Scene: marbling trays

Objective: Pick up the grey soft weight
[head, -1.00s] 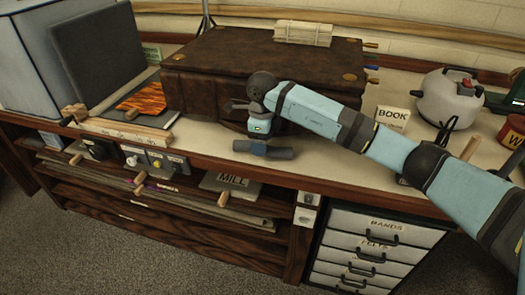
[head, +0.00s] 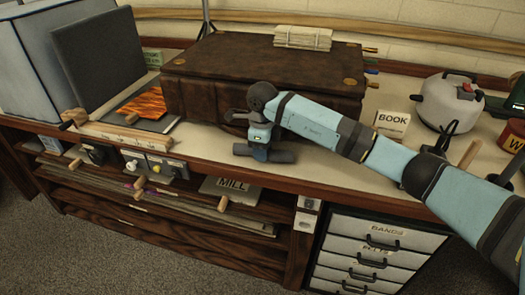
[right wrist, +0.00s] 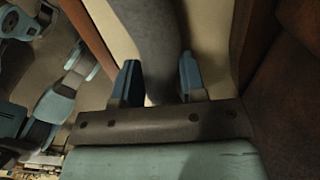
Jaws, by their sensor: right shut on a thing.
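The grey soft weight (head: 284,156) is a small dark grey roll near the front edge of the bench, before the big brown book. My right gripper (head: 258,152) comes down on it from above and is shut on it. In the right wrist view the weight (right wrist: 160,45) runs between the two fingers (right wrist: 158,85), one on each side. The weight appears to be at the bench top; I cannot tell whether it touches it. Its middle is partly hidden by the gripper. My left gripper is not in view.
The big brown book (head: 255,65) stands close behind the gripper, with a pale bundle (head: 303,38) on top. A BOOK card (head: 392,120) and white kettle (head: 448,100) are to the right. A wooden strip (head: 125,135) lies left. The bench's front edge is close.

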